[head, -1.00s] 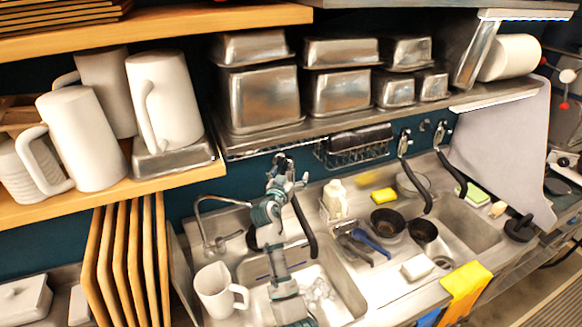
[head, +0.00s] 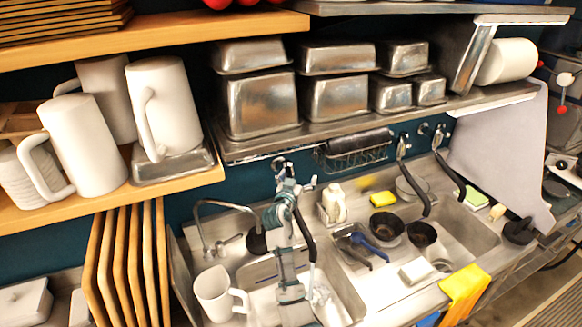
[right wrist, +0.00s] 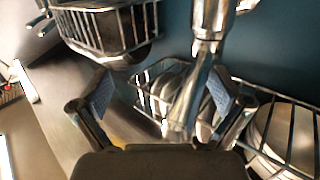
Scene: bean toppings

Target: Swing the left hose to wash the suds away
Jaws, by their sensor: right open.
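The left hose (head: 305,230), with a black lower length, hangs from a metal wall fitting over the left sink. A pale streak shows below its end; I cannot tell whether it is water. White suds (head: 328,300) lie in the right part of the left sink (head: 352,293), partly hidden by my arm. My right gripper (head: 285,186) is raised beside the upper part of the hose. In the right wrist view the gripper (right wrist: 158,93) is open, and a metal pipe (right wrist: 207,55) stands just ahead, nearer the right finger. My left gripper is not in view.
A white mug (head: 212,292) and a curved faucet (head: 204,222) are at the sink's left. Dark bowls (head: 386,226), a yellow sponge (head: 383,199) and a second hose (head: 415,185) are to the right. A wire rack (head: 355,150) and steel shelf hang close above.

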